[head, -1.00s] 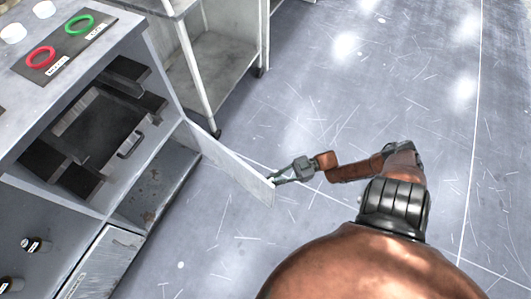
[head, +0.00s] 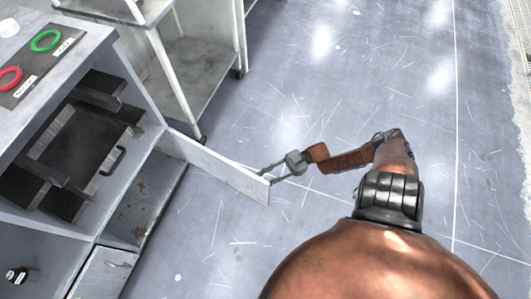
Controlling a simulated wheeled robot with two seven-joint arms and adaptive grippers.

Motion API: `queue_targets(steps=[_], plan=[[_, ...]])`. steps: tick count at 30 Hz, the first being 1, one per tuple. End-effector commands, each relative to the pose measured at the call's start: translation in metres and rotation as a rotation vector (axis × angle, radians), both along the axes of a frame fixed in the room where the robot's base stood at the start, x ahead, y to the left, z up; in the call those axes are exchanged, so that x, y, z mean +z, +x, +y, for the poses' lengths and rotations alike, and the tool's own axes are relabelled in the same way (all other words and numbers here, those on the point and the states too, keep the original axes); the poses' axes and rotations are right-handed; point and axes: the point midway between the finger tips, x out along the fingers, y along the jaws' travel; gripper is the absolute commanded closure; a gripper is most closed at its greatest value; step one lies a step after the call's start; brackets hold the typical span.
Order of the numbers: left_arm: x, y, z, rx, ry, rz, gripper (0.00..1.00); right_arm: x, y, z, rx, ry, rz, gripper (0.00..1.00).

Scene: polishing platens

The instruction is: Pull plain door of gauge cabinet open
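The gauge cabinet (head: 150,140) stands at the left. Its plain pale grey door (head: 215,165) stands swung out over the floor, and the compartment behind it (head: 140,205) is exposed, with rusty stains on its inner wall. My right gripper (head: 265,178) is at the door's free outer end, at its top edge. Its two thin fingers look spread apart, one on each side of the edge; I cannot tell whether they touch it. My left gripper is not in view.
A grey shelf cart (head: 200,75) stands behind the cabinet, close to the door's back side. Red (head: 9,78) and green (head: 45,40) rings lie on the cabinet top. A black handled unit (head: 85,145) fills the upper bay. The floor to the right is clear.

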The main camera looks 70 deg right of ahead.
Motion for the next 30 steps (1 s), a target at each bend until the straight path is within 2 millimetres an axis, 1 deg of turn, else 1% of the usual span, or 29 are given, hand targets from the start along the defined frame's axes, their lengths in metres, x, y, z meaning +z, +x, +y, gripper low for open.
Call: queue_targets(steps=[7, 11, 24, 30], plan=[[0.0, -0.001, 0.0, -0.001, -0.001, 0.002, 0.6, 0.001, 0.001, -0.001, -0.002, -0.001, -0.002, 0.74], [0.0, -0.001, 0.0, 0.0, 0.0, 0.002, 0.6, 0.0, -0.006, -0.01, -0.005, -0.003, 0.0, 0.74], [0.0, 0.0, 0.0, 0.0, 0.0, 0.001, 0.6, 0.0, -0.062, -0.073, -0.004, -0.003, 0.001, 0.74], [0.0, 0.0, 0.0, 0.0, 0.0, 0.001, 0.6, 0.0, -0.076, -0.088, -0.003, -0.001, -0.001, 0.74]])
